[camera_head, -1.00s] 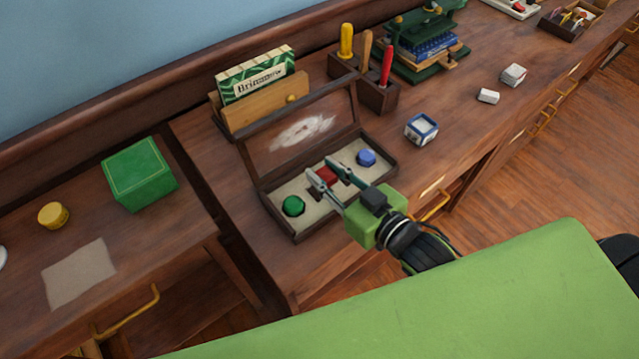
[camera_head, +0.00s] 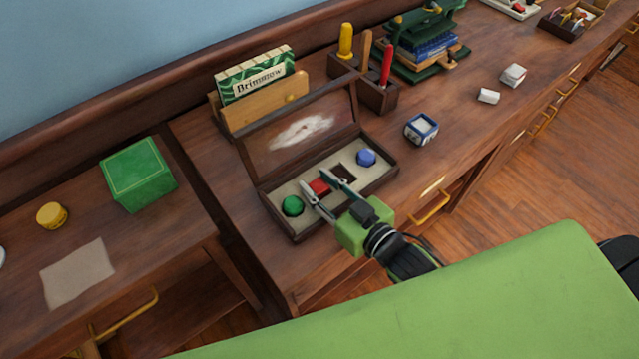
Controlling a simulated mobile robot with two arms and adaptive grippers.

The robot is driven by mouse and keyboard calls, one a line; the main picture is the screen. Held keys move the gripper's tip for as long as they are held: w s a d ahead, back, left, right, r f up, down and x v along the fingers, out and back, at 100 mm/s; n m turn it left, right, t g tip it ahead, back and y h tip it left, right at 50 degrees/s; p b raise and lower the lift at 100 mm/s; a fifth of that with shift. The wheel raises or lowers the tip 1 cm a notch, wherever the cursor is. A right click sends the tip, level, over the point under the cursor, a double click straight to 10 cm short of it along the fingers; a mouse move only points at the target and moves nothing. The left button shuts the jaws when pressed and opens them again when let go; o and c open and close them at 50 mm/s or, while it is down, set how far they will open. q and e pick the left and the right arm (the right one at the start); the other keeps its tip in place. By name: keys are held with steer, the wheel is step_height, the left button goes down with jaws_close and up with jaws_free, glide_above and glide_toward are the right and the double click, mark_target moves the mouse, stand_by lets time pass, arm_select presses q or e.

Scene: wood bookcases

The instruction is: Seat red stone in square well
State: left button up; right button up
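The red stone (camera_head: 319,187) is between the fingertips of my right gripper (camera_head: 316,179), which looks shut on it. It is over or in the left of the two middle places in the open wooden case (camera_head: 318,225); I cannot tell whether it touches the bottom. A dark, empty square well (camera_head: 344,172) shows just right of the fingers. A round green stone (camera_head: 293,206) sits at the case's left end and a blue stone (camera_head: 366,157) at its right end. My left gripper is not in view.
The case's raised lid (camera_head: 300,130) stands behind the wells. A blue-and-white box (camera_head: 421,129) is to the right, and a tool block (camera_head: 378,97) behind. A green box (camera_head: 139,174) stands on the left desk. The desk between the case and its front edge is clear.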

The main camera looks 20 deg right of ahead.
steer(key=shift+f, duration=0.2)
steer(key=shift+r, duration=0.25)
steer(key=v, duration=1.2)
steer(key=shift+r+b, duration=0.1)
steer(key=shift+b, duration=0.3)
